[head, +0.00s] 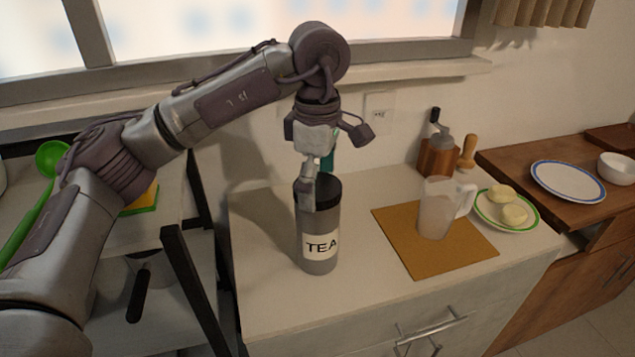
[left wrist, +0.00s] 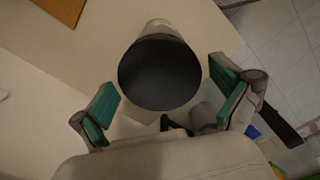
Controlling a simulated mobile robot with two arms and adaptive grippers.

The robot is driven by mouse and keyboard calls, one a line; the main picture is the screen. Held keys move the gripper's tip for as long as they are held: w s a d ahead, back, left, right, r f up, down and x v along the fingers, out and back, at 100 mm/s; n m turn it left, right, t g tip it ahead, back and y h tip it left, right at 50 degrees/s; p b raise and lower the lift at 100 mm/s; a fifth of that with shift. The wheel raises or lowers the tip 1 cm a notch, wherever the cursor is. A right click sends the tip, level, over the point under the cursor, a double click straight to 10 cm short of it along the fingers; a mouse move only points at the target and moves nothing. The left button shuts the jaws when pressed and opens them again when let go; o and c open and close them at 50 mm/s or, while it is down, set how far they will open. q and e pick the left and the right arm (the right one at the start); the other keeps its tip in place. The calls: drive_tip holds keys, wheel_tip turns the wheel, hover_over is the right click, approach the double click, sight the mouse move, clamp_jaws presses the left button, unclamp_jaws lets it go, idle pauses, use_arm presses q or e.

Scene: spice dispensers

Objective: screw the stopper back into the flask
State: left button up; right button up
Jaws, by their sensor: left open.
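The flask (head: 318,240) is a grey cylinder with a TEA label, standing upright on the white counter. Its black stopper (head: 325,190) is at the flask's top, and it shows as a round black disc in the left wrist view (left wrist: 160,73). I cannot tell how far it is screwed in. My left gripper (head: 316,183) is pointing down at the flask's top, open, with one finger in front of the black top. In the left wrist view its green-padded fingers are apart on either side of the disc, with visible gaps. My right gripper is not in view.
Right of the flask, a pitcher (head: 436,208) stands on a brown mat (head: 395,222). A shelf with green utensils is at left. The counter between flask and mat is clear.

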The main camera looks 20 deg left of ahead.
use_arm(q)
drive_tip(key=c, duration=1.2)
drive_tip(key=m, duration=0.7)
drive_tip(key=shift+f, duration=0.15)
drive_tip(key=shift+c, duration=0.2)
drive_tip(key=o, duration=1.2)
drive_tip(key=shift+o, duration=0.2)
